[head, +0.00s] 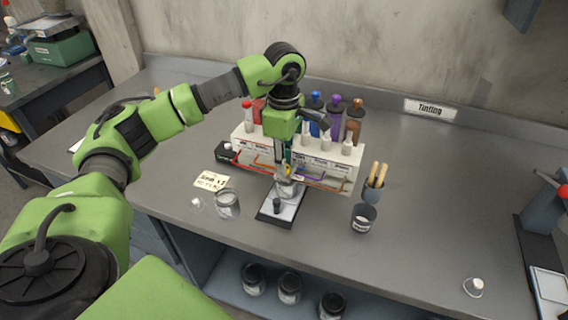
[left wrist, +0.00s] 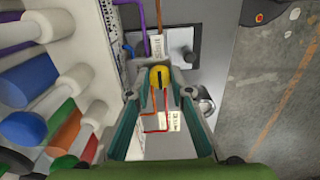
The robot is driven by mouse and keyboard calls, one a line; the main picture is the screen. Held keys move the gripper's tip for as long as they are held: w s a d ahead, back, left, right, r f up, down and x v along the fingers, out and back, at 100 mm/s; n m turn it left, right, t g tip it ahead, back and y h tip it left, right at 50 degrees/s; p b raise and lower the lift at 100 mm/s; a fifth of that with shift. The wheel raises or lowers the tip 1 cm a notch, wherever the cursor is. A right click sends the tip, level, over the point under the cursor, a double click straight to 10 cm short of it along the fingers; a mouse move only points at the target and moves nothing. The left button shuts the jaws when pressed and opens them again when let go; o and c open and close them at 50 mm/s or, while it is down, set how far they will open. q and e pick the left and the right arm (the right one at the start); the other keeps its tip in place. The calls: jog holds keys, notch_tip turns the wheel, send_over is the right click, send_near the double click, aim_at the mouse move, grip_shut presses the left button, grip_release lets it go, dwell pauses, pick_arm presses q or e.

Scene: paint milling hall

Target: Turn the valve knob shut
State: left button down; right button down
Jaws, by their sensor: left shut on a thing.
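The valve knob (left wrist: 160,77) is small, round and yellow. In the left wrist view it sits between the tips of my left gripper, which is shut on it. In the head view my left gripper (head: 285,168) points down at the front of the white tinting dispenser (head: 335,168), and it mostly hides the knob. Red, orange and purple tubes run along the dispenser's front. A glass jar (head: 288,187) stands below the gripper on a small scale (head: 280,212). How far the knob is turned cannot be told. My right gripper is not in view.
Several coloured bottles stand on the dispenser, close to the arm. An empty glass jar (head: 227,205) and a note (head: 211,181) lie left of the scale. A dark cup of wooden-handled tools (head: 363,218) stands right.

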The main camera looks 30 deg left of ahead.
pick_arm(q)
jog(key=shift+w+r, duration=0.1)
jog(key=c, duration=1.8)
grip_release()
notch_tip(320, 180, up, 12)
